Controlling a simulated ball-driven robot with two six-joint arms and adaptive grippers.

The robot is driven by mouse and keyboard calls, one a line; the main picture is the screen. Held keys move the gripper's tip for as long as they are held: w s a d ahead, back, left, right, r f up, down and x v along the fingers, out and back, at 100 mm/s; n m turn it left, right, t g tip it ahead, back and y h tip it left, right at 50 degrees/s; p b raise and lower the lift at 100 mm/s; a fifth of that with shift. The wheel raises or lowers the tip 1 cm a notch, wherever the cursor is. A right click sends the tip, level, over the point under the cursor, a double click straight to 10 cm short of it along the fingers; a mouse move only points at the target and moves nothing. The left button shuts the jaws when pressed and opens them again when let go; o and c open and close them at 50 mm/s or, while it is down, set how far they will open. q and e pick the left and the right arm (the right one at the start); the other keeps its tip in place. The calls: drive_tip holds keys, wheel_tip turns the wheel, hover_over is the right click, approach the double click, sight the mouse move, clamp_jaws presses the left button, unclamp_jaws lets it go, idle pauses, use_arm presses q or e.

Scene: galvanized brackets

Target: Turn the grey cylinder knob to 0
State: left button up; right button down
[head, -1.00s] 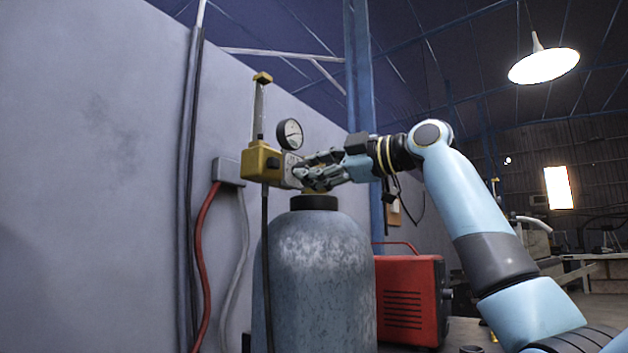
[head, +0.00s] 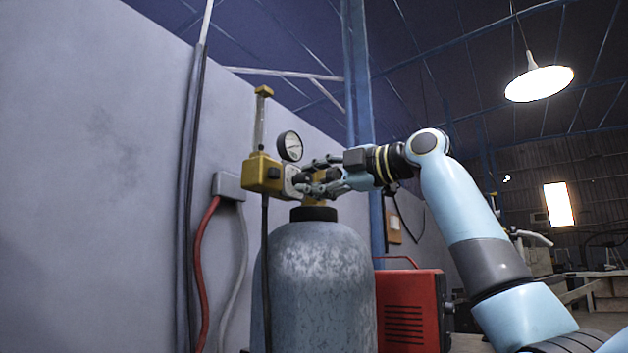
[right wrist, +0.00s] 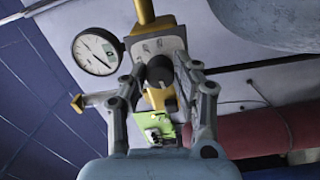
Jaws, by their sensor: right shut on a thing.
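The grey gas cylinder (head: 313,280) stands upright by the wall, with a yellow regulator (head: 262,174) and a round gauge (head: 290,146) above it. In the right wrist view the dark round knob (right wrist: 159,70) sits in front of a pale marked plate (right wrist: 153,46). My right gripper (head: 314,178) is at the regulator's right side. In the wrist view its two fingers (right wrist: 159,75) are on either side of the knob, shut on it. The fingers hide most of the knob in the head view. The marks are too small to read. My left gripper is out of view.
A red machine (head: 411,305) stands right of the cylinder, below my right arm. A grey wall box (head: 228,186) with red and grey cables is at the left. The wall runs close behind the regulator. A blue post (head: 358,90) rises behind my gripper.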

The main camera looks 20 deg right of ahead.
drive_tip(key=shift+f, duration=0.1)
drive_tip(key=c, duration=1)
unclamp_jaws()
drive_tip(key=shift+s, duration=0.1)
drive_tip(key=v, duration=1.1)
drive_tip(key=shift+s+d, duration=0.3)
